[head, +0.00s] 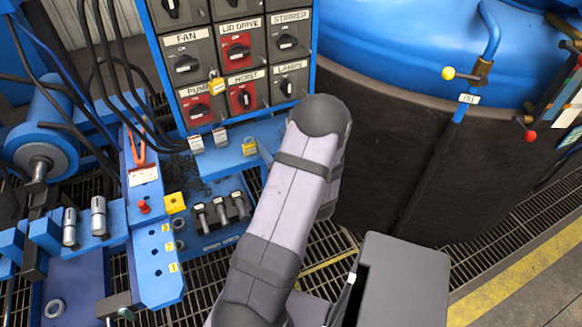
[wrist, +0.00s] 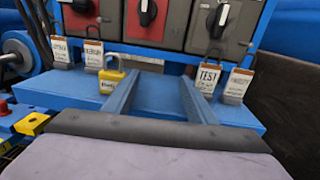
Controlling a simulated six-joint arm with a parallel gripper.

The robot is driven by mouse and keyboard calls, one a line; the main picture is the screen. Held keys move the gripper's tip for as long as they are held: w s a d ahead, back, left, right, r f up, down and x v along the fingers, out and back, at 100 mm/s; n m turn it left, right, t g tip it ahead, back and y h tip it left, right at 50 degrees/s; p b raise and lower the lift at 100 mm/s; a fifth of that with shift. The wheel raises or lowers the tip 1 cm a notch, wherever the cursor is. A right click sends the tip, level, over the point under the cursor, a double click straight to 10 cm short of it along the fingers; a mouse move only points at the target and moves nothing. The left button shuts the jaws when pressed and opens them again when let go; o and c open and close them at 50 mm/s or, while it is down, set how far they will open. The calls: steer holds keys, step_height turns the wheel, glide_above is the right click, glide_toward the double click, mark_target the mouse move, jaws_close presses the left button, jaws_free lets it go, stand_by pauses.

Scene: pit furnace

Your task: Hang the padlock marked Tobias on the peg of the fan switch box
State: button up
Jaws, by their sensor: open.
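A yellow padlock (head: 249,146) is on the blue shelf below the switch boxes. It shows in the wrist view (wrist: 111,80), left of my gripper (wrist: 160,80), with a small dark label I cannot read. My gripper is open and empty; its two blue-grey fingers reach over the shelf. In the head view my arm hides the gripper. The fan switch box (head: 187,62) is at the left of the middle row. Another yellow padlock (head: 215,86) hangs at its lower right corner, with unreadable marking. The fan box's peg cannot be made out.
Hoist (head: 243,96) and pump (head: 200,106) boxes are above. Black cables (head: 100,60) hang left; a blue vessel (head: 400,60) stands right.

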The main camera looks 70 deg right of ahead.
steer(key=p+v, duration=0.1)
steer(key=v, duration=1)
